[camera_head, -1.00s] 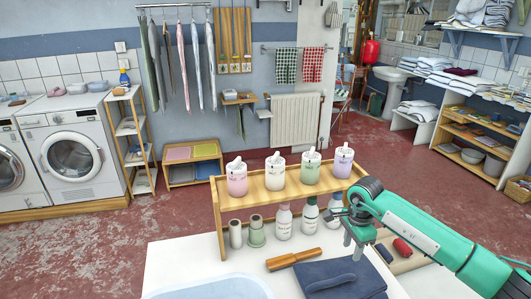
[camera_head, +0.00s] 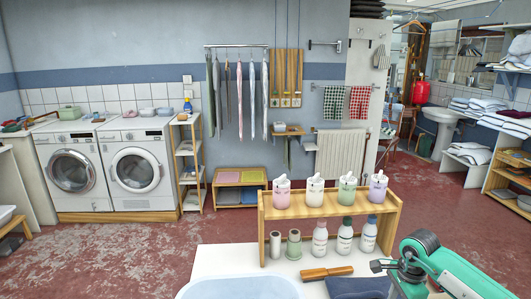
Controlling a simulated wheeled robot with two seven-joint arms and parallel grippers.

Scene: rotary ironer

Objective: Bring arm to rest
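My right arm comes in from the lower right, green with a grey wrist. Its gripper (camera_head: 398,284) hangs down near the bottom edge, at the front right of the white worktop (camera_head: 225,256). The gripper is small and partly cut off, so I cannot tell whether its fingers are open or shut. It is below and to the right of the wooden rack in the picture, close to a folded dark blue cloth (camera_head: 355,288). My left arm and gripper are not in view.
A wooden rack (camera_head: 388,214) holds several pump bottles above, with white bottles and spools below. A wooden-handled tool (camera_head: 327,273) and a pale blue basin (camera_head: 240,287) lie in front. Washing machines (camera_head: 137,165) stand far left. Red floor between is clear.

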